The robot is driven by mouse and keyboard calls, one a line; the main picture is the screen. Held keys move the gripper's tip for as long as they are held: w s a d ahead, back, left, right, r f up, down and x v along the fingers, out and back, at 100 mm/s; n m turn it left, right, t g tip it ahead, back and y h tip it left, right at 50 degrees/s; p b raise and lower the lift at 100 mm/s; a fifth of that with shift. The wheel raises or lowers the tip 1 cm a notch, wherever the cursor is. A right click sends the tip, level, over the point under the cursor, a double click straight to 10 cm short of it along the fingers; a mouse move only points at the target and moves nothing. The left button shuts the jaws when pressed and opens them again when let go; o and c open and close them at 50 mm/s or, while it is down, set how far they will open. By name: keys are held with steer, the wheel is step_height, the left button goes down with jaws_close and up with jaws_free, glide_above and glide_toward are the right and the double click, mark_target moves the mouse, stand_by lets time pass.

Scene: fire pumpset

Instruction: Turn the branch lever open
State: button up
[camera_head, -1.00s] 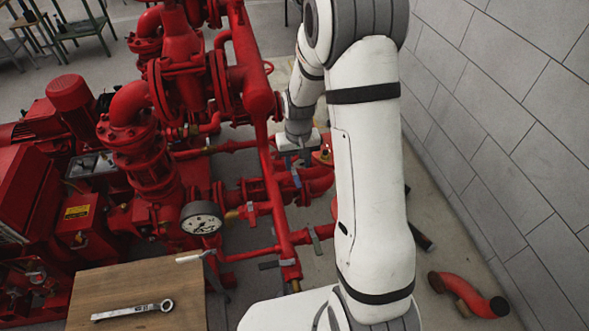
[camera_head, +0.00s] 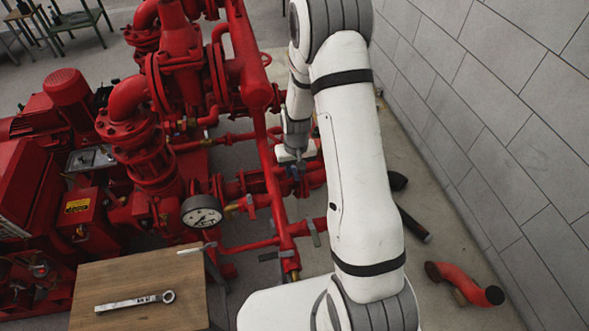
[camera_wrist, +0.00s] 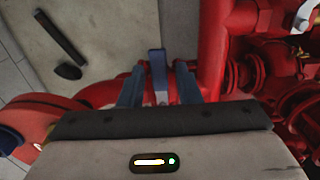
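A blue-grey lever (camera_wrist: 156,62) shows in the wrist view on the red branch pipe, standing between the two fingers. My gripper (camera_wrist: 160,80) is open, with one finger on each side of the lever and a visible gap to both. In the head view my gripper (camera_head: 297,168) is down at the red pipework beside the vertical main pipe. The lever is not clear there, being small and partly covered by the gripper. The lower part of the lever is hidden behind the gripper body in the wrist view.
A pressure gauge (camera_head: 202,215) and grey-handled valves stand left of my arm. A wooden table (camera_head: 140,290) with a wrench (camera_head: 135,302) is at the front left. A loose red pipe elbow (camera_head: 464,283) lies on the floor by the grey wall (camera_head: 500,130).

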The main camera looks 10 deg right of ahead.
jaws_close()
steer(key=shift+d, duration=0.1)
stand_by(0.4)
